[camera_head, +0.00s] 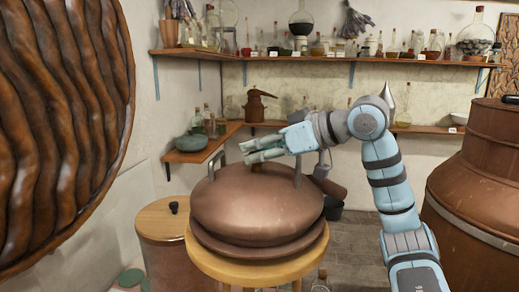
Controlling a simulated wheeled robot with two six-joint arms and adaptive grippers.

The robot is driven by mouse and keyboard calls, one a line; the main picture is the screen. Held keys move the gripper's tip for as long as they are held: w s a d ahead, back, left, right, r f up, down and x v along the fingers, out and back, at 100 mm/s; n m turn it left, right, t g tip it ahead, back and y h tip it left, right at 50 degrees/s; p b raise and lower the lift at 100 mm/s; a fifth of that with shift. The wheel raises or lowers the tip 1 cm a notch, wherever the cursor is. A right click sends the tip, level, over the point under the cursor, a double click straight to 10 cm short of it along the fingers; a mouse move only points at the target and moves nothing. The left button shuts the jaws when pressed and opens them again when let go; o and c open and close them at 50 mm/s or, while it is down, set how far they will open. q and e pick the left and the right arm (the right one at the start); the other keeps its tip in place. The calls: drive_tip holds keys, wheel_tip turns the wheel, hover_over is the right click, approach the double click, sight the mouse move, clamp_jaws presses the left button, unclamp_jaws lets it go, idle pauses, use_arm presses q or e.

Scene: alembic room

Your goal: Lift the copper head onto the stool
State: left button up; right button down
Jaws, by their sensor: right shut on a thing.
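The copper head (255,208) is a wide domed copper piece with a rolled lower rim and upright metal handles. It sits over the round wooden stool (262,272), whose pale top shows around and below the rim. I cannot tell whether its full weight rests there. My right gripper (247,153) reaches in from the right, its pale fingers pointing left just over the top of the dome. It is shut on the copper head, though the exact contact is hard to see. My left gripper is not in view.
A large copper vessel (484,180) stands at the right. A wooden-lidded copper tub (160,222) stands left of the stool. A big ridged brown form (62,120) fills the left edge. Wall shelves (320,58) hold glassware. Some grey floor (352,235) is clear behind the stool.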

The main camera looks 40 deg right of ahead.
drive_tip(key=shift+f, duration=0.1)
idle(0.7)
drive_tip(key=c, duration=1.2)
unclamp_jaws()
drive_tip(key=shift+s+a, duration=0.1)
drive_tip(key=shift+a, duration=0.05)
